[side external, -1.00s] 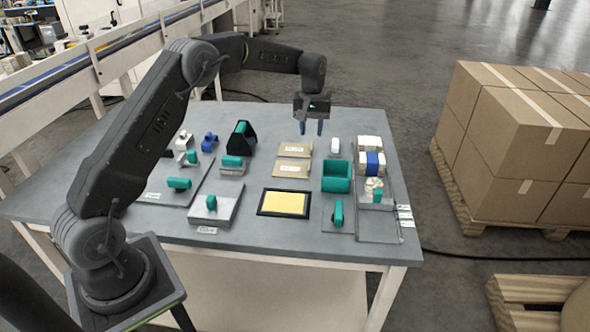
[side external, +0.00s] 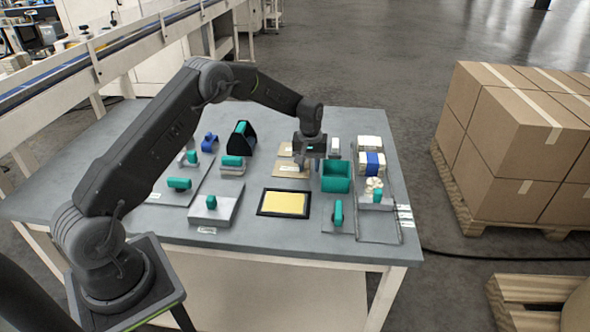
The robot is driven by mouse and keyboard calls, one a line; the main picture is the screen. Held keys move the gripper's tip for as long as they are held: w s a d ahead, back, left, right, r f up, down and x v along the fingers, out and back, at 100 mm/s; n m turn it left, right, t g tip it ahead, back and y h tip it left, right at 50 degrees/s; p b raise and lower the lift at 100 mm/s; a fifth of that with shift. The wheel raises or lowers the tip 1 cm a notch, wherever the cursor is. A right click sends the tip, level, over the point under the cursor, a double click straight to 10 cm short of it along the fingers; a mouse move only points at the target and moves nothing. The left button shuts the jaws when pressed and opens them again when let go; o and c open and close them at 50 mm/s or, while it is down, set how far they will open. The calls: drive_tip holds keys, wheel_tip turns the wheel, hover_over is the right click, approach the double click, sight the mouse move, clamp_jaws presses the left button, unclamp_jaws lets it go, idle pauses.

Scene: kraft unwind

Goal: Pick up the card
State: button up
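Two flat tan kraft pieces with pale labels lie on the table, and I cannot tell if either is the card. The nearer kraft piece (side external: 288,171) lies just left of and below my fingers. The farther kraft piece (side external: 286,149) is partly covered by my gripper. A flat yellow sheet (side external: 285,203) lies in a black frame nearer the front. My gripper (side external: 309,163) points down, low over the table beside the kraft pieces. Its fingers look apart with nothing visible between them. Their exact height and contact are hard to see.
A teal open box (side external: 336,177) stands close right of my gripper, with a small white item (side external: 335,145) behind it. A tray (side external: 378,226) at the right holds wrapped bundles. Several teal and blue parts stand on the left. The table (side external: 110,177) is bare at far left.

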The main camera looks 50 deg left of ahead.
clamp_jaws()
drive_tip(key=shift+r, duration=0.15)
idle(0.4)
